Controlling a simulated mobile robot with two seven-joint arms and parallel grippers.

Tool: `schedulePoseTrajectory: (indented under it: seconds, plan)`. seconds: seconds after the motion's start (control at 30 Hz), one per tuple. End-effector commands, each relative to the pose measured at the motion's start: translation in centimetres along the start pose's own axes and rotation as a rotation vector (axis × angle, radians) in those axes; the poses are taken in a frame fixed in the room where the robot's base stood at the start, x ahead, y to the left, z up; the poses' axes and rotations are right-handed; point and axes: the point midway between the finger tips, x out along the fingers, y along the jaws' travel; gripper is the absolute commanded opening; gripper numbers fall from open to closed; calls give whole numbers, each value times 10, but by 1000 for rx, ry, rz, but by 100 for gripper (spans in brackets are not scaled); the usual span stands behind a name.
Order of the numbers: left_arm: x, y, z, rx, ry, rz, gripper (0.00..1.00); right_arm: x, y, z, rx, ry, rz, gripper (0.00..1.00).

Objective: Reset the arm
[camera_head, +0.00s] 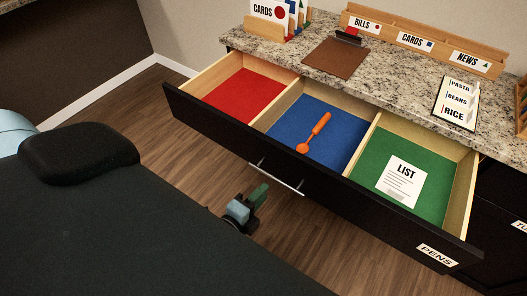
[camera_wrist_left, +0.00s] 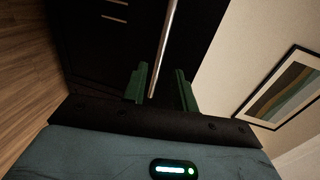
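My left gripper (camera_head: 258,194) is low in front of the open drawer, just below its metal bar handle (camera_head: 276,178). In the left wrist view the two green fingers (camera_wrist_left: 161,87) stand apart with nothing held between them. The handle (camera_wrist_left: 164,45) shows ahead between the fingers. I cannot tell whether a finger touches it. My right gripper is in neither view.
The black-fronted drawer (camera_head: 330,195) stands open with red, blue and green compartments. An orange spoon (camera_head: 314,131) lies in the blue one and a LIST paper (camera_head: 402,181) in the green one. A brown clipboard (camera_head: 336,57) lies on the granite counter. Wood floor (camera_head: 180,170) is clear.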

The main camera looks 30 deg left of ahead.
Motion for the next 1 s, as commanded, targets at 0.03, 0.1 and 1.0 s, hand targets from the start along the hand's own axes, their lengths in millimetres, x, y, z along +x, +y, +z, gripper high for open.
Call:
schedulePoseTrajectory:
  seconds: [0.03,0.1,1.0]
  plan:
    - [0,0,0,0,0,0,28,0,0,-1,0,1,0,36]
    - [0,0,0,0,0,0,28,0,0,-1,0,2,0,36]
    - [-133,70,-3,-1015,-178,411,28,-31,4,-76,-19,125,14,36]
